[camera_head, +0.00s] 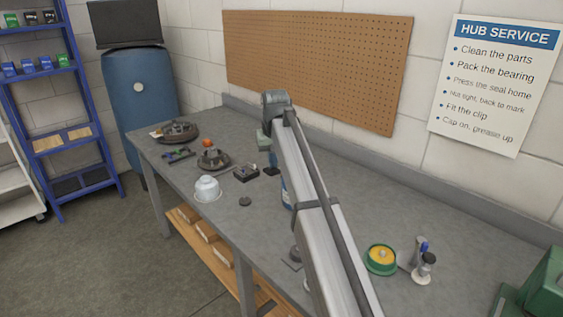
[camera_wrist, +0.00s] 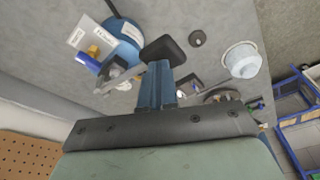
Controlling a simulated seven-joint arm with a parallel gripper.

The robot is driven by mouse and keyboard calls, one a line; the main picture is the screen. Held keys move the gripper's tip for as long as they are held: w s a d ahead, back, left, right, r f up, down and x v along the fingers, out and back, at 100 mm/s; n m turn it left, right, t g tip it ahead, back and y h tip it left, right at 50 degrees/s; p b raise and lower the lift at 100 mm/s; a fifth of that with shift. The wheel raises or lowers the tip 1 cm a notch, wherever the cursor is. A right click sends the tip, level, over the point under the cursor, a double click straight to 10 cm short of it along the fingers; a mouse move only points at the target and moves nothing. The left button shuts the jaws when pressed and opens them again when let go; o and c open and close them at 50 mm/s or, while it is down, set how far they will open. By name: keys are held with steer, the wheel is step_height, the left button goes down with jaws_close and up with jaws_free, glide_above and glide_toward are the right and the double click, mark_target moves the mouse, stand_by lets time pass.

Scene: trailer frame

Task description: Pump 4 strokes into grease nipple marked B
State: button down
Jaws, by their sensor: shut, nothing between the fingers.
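No nipple marked B can be made out in either view. In the wrist view a blue round item (camera_wrist: 124,38) with white labels lies on the bench, with a grey and blue part beside it; the label letters are too small to read. A sliver of blue and white shows behind my arm in the head view (camera_head: 287,196). My gripper (camera_head: 271,169) hangs above the bench, its fingers together with nothing between them. Its blue fingers and dark tip also show in the wrist view (camera_wrist: 163,52), in front of part of the bench. Whether it touches anything cannot be told.
The grey bench (camera_head: 325,190) holds a white bowl-like part (camera_head: 207,190), a dark puck (camera_head: 245,202), a black box (camera_head: 247,173) and a hub with an orange ball (camera_head: 208,143) to the left. A green-yellow tin (camera_head: 381,260) and a small blue-topped item (camera_head: 421,263) stand right of my arm.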

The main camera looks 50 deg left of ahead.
steer(key=a+v, duration=0.1)
steer(key=v, duration=0.5)
steer(key=shift+w+r, duration=0.35)
steer(key=shift+w, duration=0.15)
stand_by(0.7)
